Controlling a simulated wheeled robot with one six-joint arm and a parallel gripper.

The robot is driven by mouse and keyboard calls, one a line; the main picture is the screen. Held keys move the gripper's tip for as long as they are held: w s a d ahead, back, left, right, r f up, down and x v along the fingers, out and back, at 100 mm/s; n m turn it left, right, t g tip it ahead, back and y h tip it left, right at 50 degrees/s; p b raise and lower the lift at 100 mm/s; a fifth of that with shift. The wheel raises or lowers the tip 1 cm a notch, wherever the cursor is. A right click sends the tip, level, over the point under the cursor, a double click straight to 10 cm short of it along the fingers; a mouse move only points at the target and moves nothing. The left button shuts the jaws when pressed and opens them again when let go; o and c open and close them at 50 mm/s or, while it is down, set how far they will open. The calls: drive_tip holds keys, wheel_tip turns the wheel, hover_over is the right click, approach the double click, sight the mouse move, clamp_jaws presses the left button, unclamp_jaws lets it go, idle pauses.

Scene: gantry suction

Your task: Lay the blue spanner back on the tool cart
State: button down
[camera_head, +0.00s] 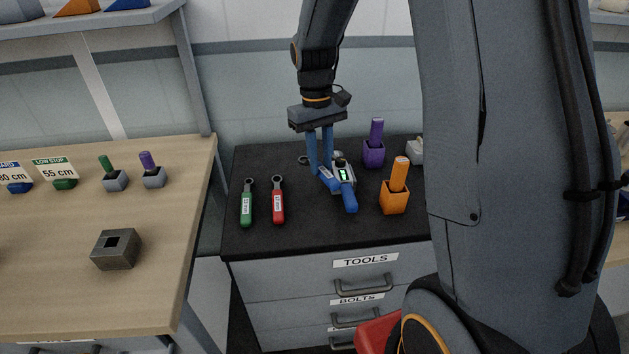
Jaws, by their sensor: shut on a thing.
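The blue spanner (349,201) is at the middle of the black top of the tool cart (290,239). Its blue handle slants down to the right. My gripper (321,171), with two blue fingers pointing down, is shut on the spanner near the upper end of its blue part. I cannot tell whether the spanner touches the cart top or is held just above it. Its ring end is partly hidden by the fingers and hard to make out.
A green spanner (247,205) and a red spanner (278,203) lie to the left. A grey device with a green display (342,174) is close beside the blue spanner. Purple (374,153) and orange (394,201) holders stand to the right. The cart's front strip is clear.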

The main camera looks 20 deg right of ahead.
drive_tip(key=shift+f+p, duration=0.6)
drive_tip(key=shift+f, duration=2.65)
drive_tip(key=c, duration=1.8)
unclamp_jaws()
drive_tip(key=shift+r, duration=0.1)
drive_tip(key=r+b, duration=0.1)
drive_tip(key=r, duration=0.2)
drive_tip(key=w+r, duration=0.1)
drive_tip(key=r, duration=0.3)
drive_tip(key=r+b, duration=0.1)
drive_tip(key=r, duration=0.3)
drive_tip(key=shift+w+a+r+b, duration=0.1)
drive_tip(key=shift+w+a+b, duration=0.1)
drive_tip(key=shift+w+b, duration=0.15)
drive_tip(key=shift+s+r, duration=0.15)
drive_tip(key=shift+s, duration=0.1)
drive_tip(key=s+f, duration=0.2)
drive_tip(key=s, duration=0.4)
drive_tip(key=s+a+f+m+t, duration=0.1)
drive_tip(key=s, duration=0.5)
drive_tip(key=s+a+f+m+t, duration=0.1)
drive_tip(key=s+f, duration=0.1)
drive_tip(key=s, duration=0.4)
drive_tip(key=shift+f, duration=0.3)
drive_tip(key=shift+a, duration=0.1)
